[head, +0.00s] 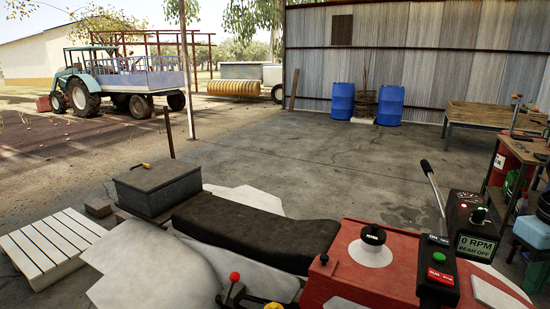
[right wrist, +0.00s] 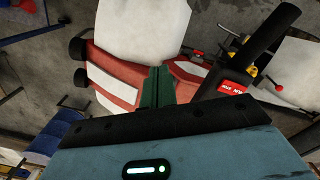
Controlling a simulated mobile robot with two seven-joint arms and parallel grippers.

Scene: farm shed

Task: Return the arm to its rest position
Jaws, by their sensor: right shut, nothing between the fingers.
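My right gripper (right wrist: 159,76) shows in the right wrist view, with its dark green fingers shut together and nothing between them. It points down over a red and white machine (right wrist: 112,88), apart from it as far as I can tell. In the head view I cannot clearly make out its fingers; a pale blue part (head: 532,232) at the right edge may belong to my right arm. My left gripper is in neither view.
In the head view, the red machine (head: 345,272) has a black seat (head: 255,235), a lever (head: 433,186) and a control box (head: 437,270) close in front. A workbench (head: 490,115) and blue barrels (head: 341,101) stand farther back. The concrete floor between is clear.

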